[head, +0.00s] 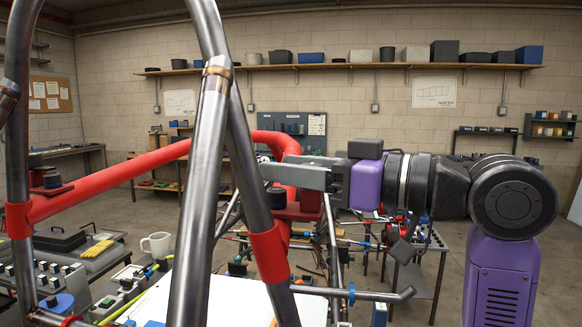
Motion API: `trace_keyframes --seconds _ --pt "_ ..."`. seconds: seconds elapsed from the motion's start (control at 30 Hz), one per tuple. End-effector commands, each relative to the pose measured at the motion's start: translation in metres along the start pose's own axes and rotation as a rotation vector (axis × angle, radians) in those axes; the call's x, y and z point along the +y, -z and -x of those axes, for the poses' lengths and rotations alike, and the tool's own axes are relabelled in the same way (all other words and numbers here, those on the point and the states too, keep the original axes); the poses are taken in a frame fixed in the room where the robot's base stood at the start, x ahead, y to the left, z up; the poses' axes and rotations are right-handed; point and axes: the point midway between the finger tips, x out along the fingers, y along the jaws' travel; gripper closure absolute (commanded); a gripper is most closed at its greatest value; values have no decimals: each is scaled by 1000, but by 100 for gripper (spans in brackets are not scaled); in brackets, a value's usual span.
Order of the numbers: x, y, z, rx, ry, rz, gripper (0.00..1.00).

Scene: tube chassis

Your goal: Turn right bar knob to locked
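A red bar (125,169) runs between the steel tubes of the chassis and bends at its right end. A red bracket (303,207) sits at that right end, with a small dark knob (277,197) on it, partly hidden by a steel tube and my gripper. I cannot read the knob's setting. My gripper (268,172) comes in from the right, with its grey fingers pointing left just above the knob. The fingers overlap in this view, so their opening does not show. I cannot tell whether they touch the knob.
Thick steel tubes (203,170) cross in front of the bar. A similar dark knob (45,178) sits at the bar's left end. A white mug (157,244) and yellow gloves (100,249) lie beyond the frame. A wall shelf (345,66) holds several bins.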

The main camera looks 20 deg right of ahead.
Motion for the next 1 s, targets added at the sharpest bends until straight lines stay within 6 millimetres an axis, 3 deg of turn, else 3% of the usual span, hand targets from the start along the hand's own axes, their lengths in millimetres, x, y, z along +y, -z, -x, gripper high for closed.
trace_keyframes --seconds 0.03,0.2,0.67,1.0 --pt "0 0 0 0 0 0 66" --pt "0 0 0 0 0 0 100" --pt "-2 0 0 0 78 -2 100" --pt "-9 0 2 1 348 -4 100"
